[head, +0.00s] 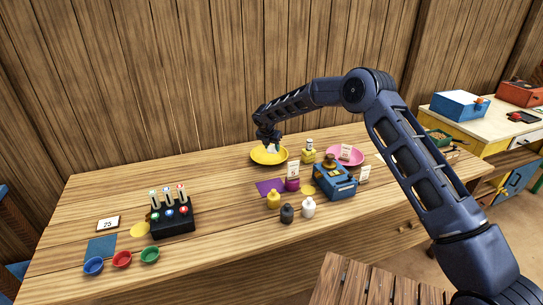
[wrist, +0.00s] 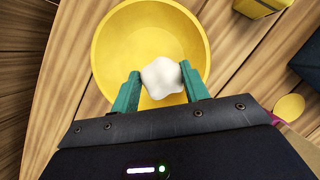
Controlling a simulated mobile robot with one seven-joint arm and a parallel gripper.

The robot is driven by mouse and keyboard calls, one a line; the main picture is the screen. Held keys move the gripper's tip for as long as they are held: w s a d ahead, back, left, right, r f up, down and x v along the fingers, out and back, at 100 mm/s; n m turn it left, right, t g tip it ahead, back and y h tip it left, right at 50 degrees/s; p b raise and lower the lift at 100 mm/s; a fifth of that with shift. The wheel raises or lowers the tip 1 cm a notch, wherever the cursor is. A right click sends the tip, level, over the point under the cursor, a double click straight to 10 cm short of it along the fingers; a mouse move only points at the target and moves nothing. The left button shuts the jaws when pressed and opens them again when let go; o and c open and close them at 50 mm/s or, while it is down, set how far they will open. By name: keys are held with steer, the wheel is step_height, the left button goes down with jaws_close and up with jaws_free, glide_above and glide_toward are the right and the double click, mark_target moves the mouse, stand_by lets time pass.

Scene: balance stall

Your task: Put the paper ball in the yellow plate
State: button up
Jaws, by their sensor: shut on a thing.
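The yellow plate (head: 258,157) lies at the back of the wooden table. It fills the upper middle of the wrist view (wrist: 115,50), with a round raised rim. The white, crumpled paper ball (wrist: 161,77) is held between the two teal fingertips of my gripper (wrist: 160,88). In the wrist view the ball overlaps the plate's interior. In the head view my gripper (head: 270,143) is over the plate, with the white ball (head: 272,149) just under it. I cannot tell whether the ball touches the plate.
A yellow bottle (head: 309,152) stands just right of the plate, and a pink plate (head: 345,155) lies further right. A blue box-like device (head: 335,182) and several small bottles stand in front. A black rack (head: 172,215) stands at left. The table between rack and plate is mostly clear.

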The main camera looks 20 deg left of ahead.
mark_target(271, 154)
steer(key=shift+f, duration=2.45)
steer(key=shift+f, duration=0.2)
steer(key=o, duration=1)
steer(key=shift+c, duration=0.2)
steer(key=shift+r, duration=0.1)
steer(key=v, duration=1.2)
steer(key=shift+r, duration=0.15)
